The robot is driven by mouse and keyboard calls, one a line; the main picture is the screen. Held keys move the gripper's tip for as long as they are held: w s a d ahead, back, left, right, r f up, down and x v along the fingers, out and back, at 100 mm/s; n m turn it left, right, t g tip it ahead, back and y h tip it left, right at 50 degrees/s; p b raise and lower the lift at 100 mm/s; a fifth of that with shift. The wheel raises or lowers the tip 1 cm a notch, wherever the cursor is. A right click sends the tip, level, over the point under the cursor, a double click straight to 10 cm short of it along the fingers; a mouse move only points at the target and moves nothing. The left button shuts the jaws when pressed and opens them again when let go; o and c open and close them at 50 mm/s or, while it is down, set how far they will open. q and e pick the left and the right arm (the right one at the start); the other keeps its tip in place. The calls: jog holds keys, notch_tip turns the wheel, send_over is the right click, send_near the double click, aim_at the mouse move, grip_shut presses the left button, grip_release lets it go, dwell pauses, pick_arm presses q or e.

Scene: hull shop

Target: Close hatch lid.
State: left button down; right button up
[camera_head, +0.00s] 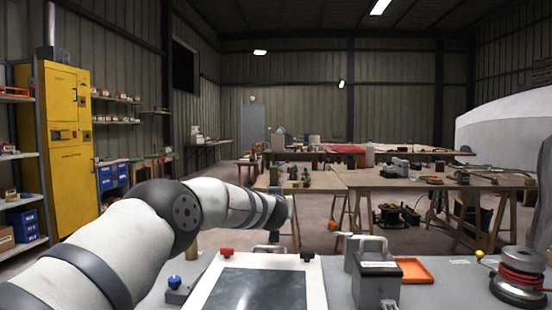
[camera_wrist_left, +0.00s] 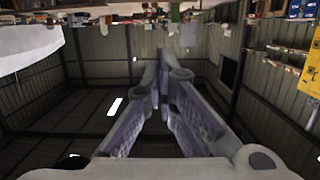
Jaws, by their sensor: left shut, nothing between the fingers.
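A white-framed hatch (camera_head: 200,299) with a dark, glossy panel (camera_head: 258,291) is at the bottom middle of the head view, cut off by the lower edge. A red knob (camera_head: 227,253) and a black knob (camera_head: 307,257) are along its far edge, with a grey handle-like piece (camera_head: 268,248) between them. I cannot tell which part is the lid or how far it stands open. My left arm reaches over from the left, its far end above the hatch's far edge. My left gripper (camera_wrist_left: 163,60) is shut and empty in the left wrist view. My right gripper is out of view.
On the grey bench are a blue knob (camera_head: 174,284), a dark grey box (camera_head: 377,284), an orange tray (camera_head: 414,270) and a red-wound reel (camera_head: 519,286). Wooden work tables (camera_head: 385,180) stand beyond. A yellow cabinet (camera_head: 68,150) is at the left.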

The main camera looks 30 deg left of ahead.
pick_arm(q)
jog(key=shift+s, duration=0.1)
jog(key=v, duration=1.2)
